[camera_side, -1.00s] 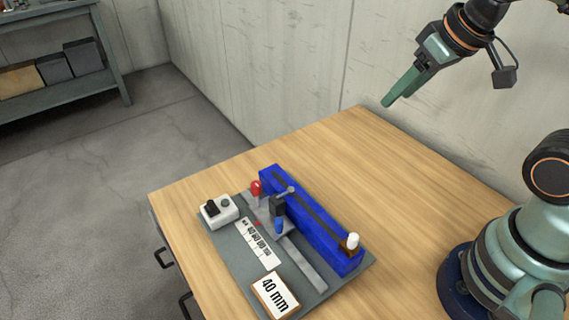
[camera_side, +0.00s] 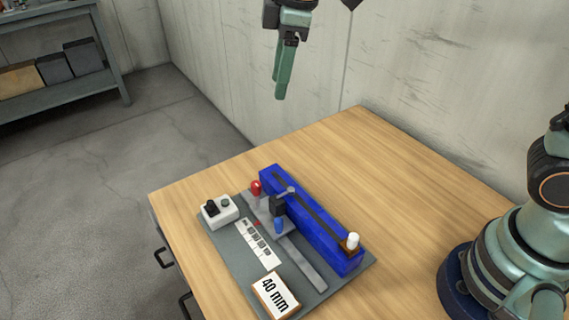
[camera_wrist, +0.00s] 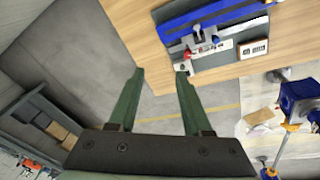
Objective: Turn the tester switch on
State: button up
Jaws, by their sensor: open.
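The tester switch is a black rocker (camera_side: 211,207) on a small white box (camera_side: 221,212) at the left corner of a grey plate (camera_side: 231,248). A small dark green round part (camera_side: 225,202) sits beside the rocker. In the wrist view the white box (camera_wrist: 182,68) shows just beyond the right fingertip, partly hidden by it. My gripper (camera_side: 281,97) is high above the table's back edge, fingers down, well apart from the box. In the wrist view my gripper (camera_wrist: 160,72) is open and empty.
A blue bar (camera_side: 310,220) with a white knob (camera_side: 353,240), a red knob (camera_side: 256,188) and a blue-tipped slider (camera_side: 279,224) stand on the plate. A "40 mm" block (camera_side: 276,295) lies at the front. The wooden table (camera_side: 370,160) behind is clear.

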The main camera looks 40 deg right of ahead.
jog(key=w+a+f+n+g, duration=0.1)
jog(key=a+f+n, duration=0.15)
jog(key=a, duration=0.25)
jog(key=w+a+f+n, duration=0.1)
jog(key=a+f+n, duration=0.1)
jog(key=a+n, duration=0.15)
jog(key=n+g, duration=0.1)
jog(key=n, duration=0.2)
send_near(210, 202)
jog(key=shift+h, duration=0.4)
jog(key=f, duration=0.8)
jog(key=shift+w+a+f, duration=0.1)
jog(key=shift+a+f, duration=0.2)
grip_shut()
